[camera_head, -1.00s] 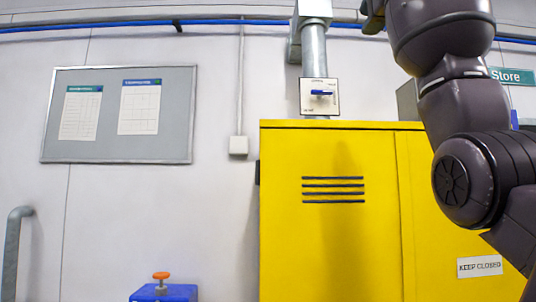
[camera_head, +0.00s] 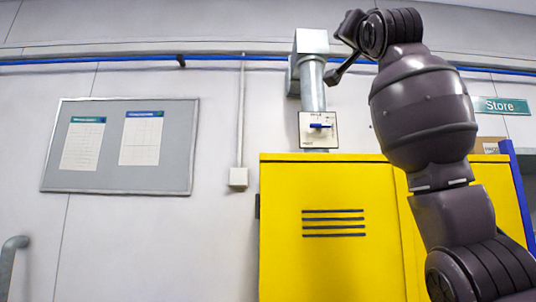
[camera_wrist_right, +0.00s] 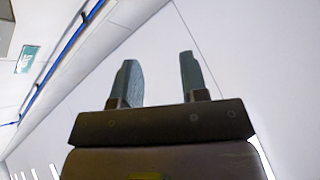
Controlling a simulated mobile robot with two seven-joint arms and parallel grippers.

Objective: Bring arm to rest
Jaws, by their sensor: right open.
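My right arm rises on the right of the head view in front of the yellow cabinet (camera_head: 320,265) and bends left at the top. Its wrist end is by the grey duct, above the switch plate with a blue lever (camera_head: 320,126). In the head view the fingers are too small to tell apart. In the right wrist view my right gripper (camera_wrist_right: 158,62) is open, its two grey fingers well apart with nothing between them. Behind them is plain pale wall. My left gripper is in neither view.
A grey duct (camera_head: 313,85) runs down to the switch plate. A blue pipe (camera_head: 120,59) crosses the wall. A notice board (camera_head: 100,182) hangs at left. A green Store sign (camera_head: 500,106) and a blue post (camera_head: 520,190) are at right. The wall between board and cabinet is mostly clear.

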